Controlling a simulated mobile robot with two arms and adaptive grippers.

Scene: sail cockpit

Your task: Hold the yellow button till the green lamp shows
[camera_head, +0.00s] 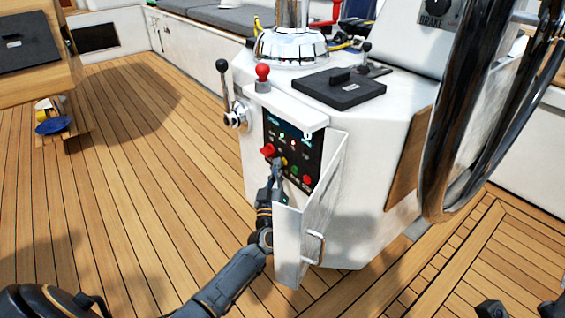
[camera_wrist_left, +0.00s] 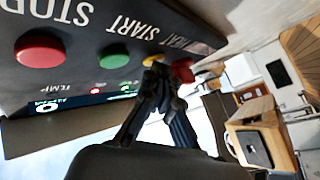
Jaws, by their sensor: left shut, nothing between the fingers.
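The control panel (camera_head: 292,148) is a dark face on the white console, with several coloured buttons. The yellow button (camera_head: 284,161) sits between a red and a green one. In the left wrist view it is a thin yellow sliver (camera_wrist_left: 181,62), mostly hidden behind my fingers. My left gripper (camera_head: 277,164) is shut and empty, its tips at the yellow button; I cannot tell whether they touch it. Small lamps show on the panel in the left wrist view: a red one (camera_wrist_left: 95,91) and a small green spot (camera_wrist_left: 126,88). I cannot tell whether the green spot is lit.
The green START button (camera_wrist_left: 113,56) and red STOP button (camera_wrist_left: 40,50) are close by. An open white door (camera_head: 322,200) stands right of the panel. A lever (camera_head: 224,90) and a steering wheel (camera_head: 460,130) flank the console. The deck (camera_head: 130,170) at left is mostly clear.

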